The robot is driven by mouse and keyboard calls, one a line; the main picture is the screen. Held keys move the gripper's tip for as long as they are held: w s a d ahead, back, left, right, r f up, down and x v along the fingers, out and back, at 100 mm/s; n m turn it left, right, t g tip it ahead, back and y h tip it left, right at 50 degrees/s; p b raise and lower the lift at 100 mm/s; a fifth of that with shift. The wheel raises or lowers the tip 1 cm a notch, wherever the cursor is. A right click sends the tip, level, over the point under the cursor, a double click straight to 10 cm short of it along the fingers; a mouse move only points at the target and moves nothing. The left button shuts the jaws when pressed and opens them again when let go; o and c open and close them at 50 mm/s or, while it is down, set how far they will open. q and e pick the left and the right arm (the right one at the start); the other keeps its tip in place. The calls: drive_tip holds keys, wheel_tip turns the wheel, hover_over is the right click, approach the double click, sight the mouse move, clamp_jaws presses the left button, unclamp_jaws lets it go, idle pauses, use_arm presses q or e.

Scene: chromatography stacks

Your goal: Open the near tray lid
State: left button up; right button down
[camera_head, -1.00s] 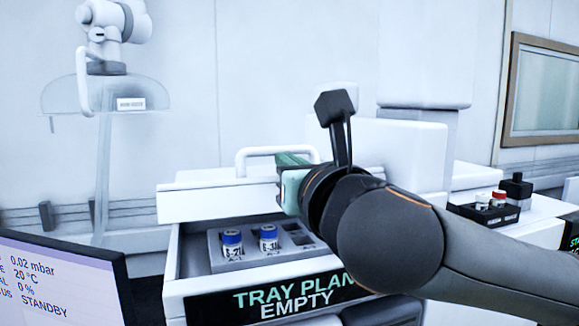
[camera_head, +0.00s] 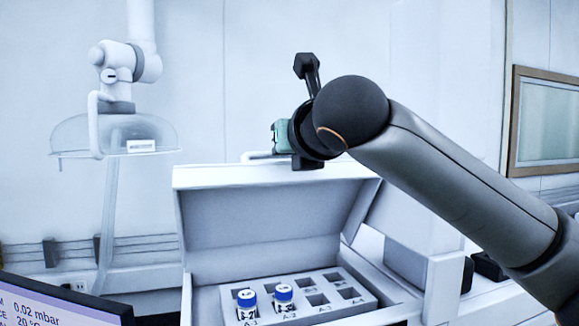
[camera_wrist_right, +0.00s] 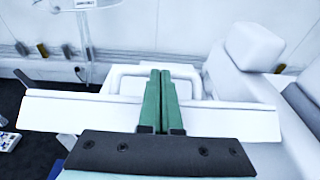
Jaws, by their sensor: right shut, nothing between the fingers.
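The white tray lid (camera_head: 265,212) stands tilted up on its back edge in the head view, its grey underside facing me. Its handle (camera_head: 255,156) shows at the top edge, and also in the wrist view (camera_wrist_right: 120,71). The white tray box (camera_head: 207,300) below is uncovered. My right gripper (camera_head: 277,137) is at the lid's top edge by the handle. Its green fingers (camera_wrist_right: 160,75) are shut together with nothing between them, in front of the handle bar; whether they touch it is unclear. My left gripper is not in view.
Inside the box a grey rack (camera_head: 340,306) holds two blue-capped vials (camera_head: 246,299), with several empty wells. A monitor (camera_head: 60,304) is at lower left. A clear dome (camera_head: 115,136) hangs at the back left. A white block (camera_wrist_right: 253,47) stands right of the lid.

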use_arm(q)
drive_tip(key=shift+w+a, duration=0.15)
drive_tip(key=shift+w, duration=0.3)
use_arm(e)
drive_tip(key=w+a+r, duration=0.2)
drive_tip(key=w, duration=0.5)
drive_tip(key=shift+w+a, duration=0.2)
idle(0.7)
